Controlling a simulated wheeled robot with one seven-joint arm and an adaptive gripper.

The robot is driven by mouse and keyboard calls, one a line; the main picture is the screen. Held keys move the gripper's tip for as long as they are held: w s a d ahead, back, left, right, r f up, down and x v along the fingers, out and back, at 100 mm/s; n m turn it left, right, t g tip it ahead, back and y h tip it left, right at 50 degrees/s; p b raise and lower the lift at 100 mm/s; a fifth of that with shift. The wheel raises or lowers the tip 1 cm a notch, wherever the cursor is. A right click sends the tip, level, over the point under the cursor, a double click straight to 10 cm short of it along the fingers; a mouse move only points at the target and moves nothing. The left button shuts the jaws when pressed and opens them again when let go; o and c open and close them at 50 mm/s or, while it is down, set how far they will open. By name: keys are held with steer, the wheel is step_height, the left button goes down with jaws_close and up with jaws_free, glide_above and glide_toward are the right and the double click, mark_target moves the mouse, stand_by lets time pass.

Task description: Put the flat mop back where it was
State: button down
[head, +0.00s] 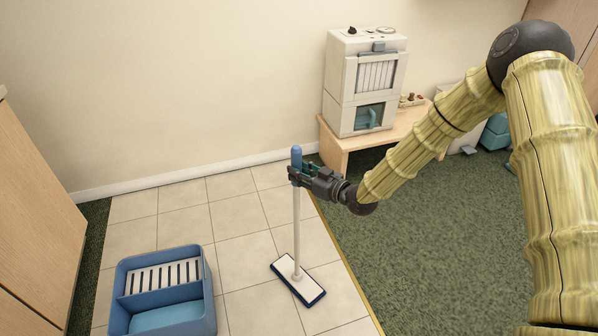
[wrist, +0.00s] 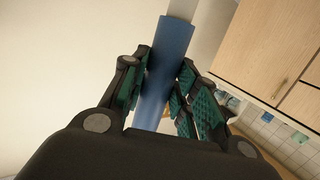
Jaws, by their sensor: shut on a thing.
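The flat mop (head: 297,232) stands roughly upright over the tiled floor, with a white pole, a blue grip at the top and a flat white head edged in dark blue (head: 298,280). My gripper (head: 297,174) is shut on the blue grip near its top. In the wrist view, the blue grip (wrist: 168,70) runs between the green-padded fingers of my gripper (wrist: 160,95). The mop head is at or just above the tiles; I cannot tell whether it touches them.
A blue bucket (head: 118,290) with a slatted wringer stands on the tiles, left of the mop. A wooden cabinet (head: 35,215) is at the far left. A low wooden table (head: 335,152) carries a white machine (head: 343,85) by the wall. Tiles between bucket and mop are clear; green carpet (head: 430,240) lies right.

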steer(key=shift+f, duration=0.1)
steer(key=c, duration=1.1)
jaws_free()
steer(key=shift+r, duration=0.2)
steer(key=v, duration=1.2)
